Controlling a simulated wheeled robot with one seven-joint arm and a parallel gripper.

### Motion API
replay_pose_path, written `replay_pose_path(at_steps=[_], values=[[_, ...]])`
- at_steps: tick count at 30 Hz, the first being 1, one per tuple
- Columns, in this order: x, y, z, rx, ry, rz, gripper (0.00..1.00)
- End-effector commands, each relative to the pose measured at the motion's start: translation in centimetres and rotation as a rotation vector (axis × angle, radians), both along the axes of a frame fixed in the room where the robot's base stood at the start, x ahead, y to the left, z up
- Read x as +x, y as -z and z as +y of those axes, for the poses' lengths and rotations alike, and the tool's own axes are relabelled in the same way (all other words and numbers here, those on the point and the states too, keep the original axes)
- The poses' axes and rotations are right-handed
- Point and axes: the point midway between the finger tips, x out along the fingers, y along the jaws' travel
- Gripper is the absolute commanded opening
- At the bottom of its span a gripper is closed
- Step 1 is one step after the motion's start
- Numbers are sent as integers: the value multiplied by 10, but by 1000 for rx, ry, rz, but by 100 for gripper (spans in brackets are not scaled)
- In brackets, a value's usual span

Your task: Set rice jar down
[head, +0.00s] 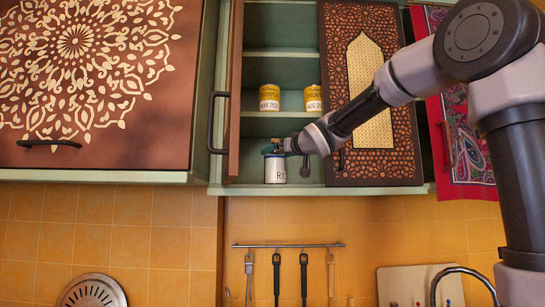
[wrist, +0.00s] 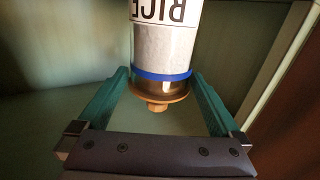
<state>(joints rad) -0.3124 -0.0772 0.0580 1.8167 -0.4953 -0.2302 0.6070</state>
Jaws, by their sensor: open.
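The rice jar (head: 275,170) stands upright on the bottom shelf of the open cabinet in the head view. It is a pale cylinder with dark lettering, and my gripper (head: 274,148) covers its top. In the wrist view the jar (wrist: 163,45) appears upside down, with a blue band and a brown knobbed lid toward me. The green fingers of my gripper (wrist: 161,75) are open on either side of the lid end, with small gaps showing beside it. The jar's base is out of the wrist view.
The open left door (head: 233,95) and the patterned right door (head: 372,95) flank the narrow opening. A utensil rail (head: 288,245) hangs below, and a tap (head: 465,270) is at lower right.

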Motion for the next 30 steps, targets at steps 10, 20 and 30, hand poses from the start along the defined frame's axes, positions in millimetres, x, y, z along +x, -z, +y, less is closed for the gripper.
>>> replay_pose_path(at_steps=[10, 20, 30], values=[[-54, 0, -27, 0, -1, -1, 100], [-60, 0, -31, 0, 0, 0, 100], [-60, 0, -31, 0, 0, 0, 100]])
